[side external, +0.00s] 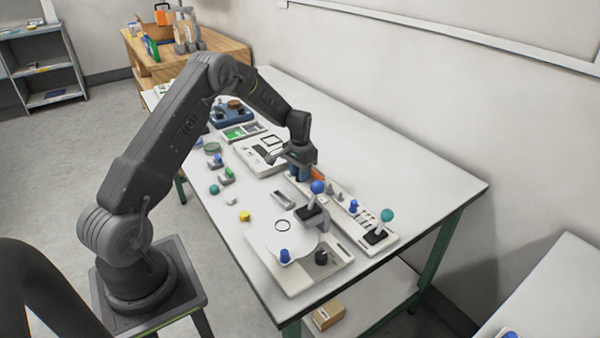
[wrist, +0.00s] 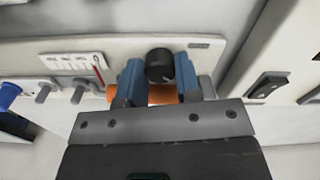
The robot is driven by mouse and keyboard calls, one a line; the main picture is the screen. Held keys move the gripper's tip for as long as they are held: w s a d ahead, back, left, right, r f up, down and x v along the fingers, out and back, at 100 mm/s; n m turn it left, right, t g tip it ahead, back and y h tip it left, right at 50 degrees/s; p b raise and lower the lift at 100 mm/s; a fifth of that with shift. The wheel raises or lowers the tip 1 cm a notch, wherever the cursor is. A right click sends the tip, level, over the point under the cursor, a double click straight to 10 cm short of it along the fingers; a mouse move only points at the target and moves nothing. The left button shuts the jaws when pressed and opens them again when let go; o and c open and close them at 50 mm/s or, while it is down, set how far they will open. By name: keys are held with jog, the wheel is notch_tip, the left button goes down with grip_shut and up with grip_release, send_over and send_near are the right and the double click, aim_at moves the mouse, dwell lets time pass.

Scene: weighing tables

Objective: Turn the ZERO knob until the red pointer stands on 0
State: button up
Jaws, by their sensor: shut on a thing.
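The black ZERO knob (wrist: 159,66) stands on a pale panel (wrist: 135,45) in the wrist view, between the two blue fingertips of my gripper (wrist: 159,80). The fingers are closed on its sides. A white scale card (wrist: 73,63) lies left of the knob, and the thin red pointer (wrist: 99,75) is at the card's right end. The scale marks are too small to read. In the side view my gripper (side external: 300,174) is down at the far end of the long pale balance base (side external: 337,199), and the knob is hidden there.
An orange part (side external: 317,174) is beside my gripper. Pegs and a blue knob (side external: 353,206) stand along the base. A pan scale (side external: 330,262) stands in front. The table's right side is clear.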

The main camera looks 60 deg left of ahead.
jog(key=shift+m, duration=0.7)
jog(key=o, duration=0.6)
jog(key=shift+o, duration=0.2)
notch_tip(320, 180, up, 14)
